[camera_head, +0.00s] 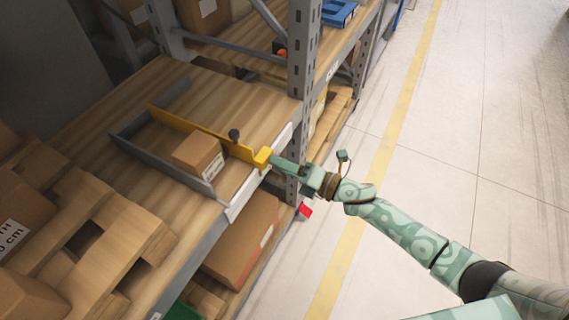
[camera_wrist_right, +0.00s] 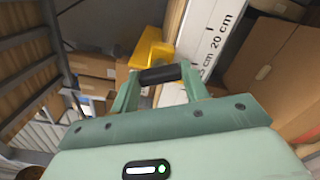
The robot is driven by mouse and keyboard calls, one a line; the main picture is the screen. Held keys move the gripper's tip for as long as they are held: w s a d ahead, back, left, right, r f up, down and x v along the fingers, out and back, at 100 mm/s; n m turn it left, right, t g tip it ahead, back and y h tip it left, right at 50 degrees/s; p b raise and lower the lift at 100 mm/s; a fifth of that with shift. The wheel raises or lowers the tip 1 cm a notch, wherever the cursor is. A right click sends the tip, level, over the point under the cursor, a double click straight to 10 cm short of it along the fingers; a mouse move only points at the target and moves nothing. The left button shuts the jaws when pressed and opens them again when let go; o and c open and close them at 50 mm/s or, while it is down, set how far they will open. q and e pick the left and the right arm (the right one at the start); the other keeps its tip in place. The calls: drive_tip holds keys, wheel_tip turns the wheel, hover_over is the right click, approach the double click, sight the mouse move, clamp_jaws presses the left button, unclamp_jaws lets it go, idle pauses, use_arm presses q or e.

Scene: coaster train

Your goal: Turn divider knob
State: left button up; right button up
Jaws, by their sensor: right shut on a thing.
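The yellow divider (camera_head: 190,124) lies across a grey frame on the wooden shelf and ends in a yellow block (camera_head: 263,157) at the shelf's front edge. A dark knob (camera_head: 234,135) stands upright on the divider, apart from my gripper. My right gripper (camera_head: 273,162) is at the front end by the yellow block. In the right wrist view a black cylindrical grip (camera_wrist_right: 160,75) lies between its fingertips, held by them, with the yellow end (camera_wrist_right: 152,48) just behind. In the head view this grip is hidden by the fingers. My left gripper is not in view.
A cardboard box (camera_head: 198,153) sits beside the divider within the frame. A grey perforated upright (camera_head: 301,60) rises close to my gripper. A white label strip (camera_head: 242,198) runs along the shelf edge. Larger boxes (camera_head: 240,240) fill the shelf below. The floor (camera_head: 470,130) to the right is clear.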

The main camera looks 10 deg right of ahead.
drive_tip(key=shift+m+p, duration=0.5)
drive_tip(key=shift+m, duration=1.5)
drive_tip(key=o, duration=1)
drive_tip(key=p+v, duration=0.1)
drive_tip(key=v, duration=1.5)
drive_tip(key=shift+s+d, duration=0.1)
drive_tip(key=shift+d, duration=0.1)
drive_tip(key=shift+m, duration=0.3)
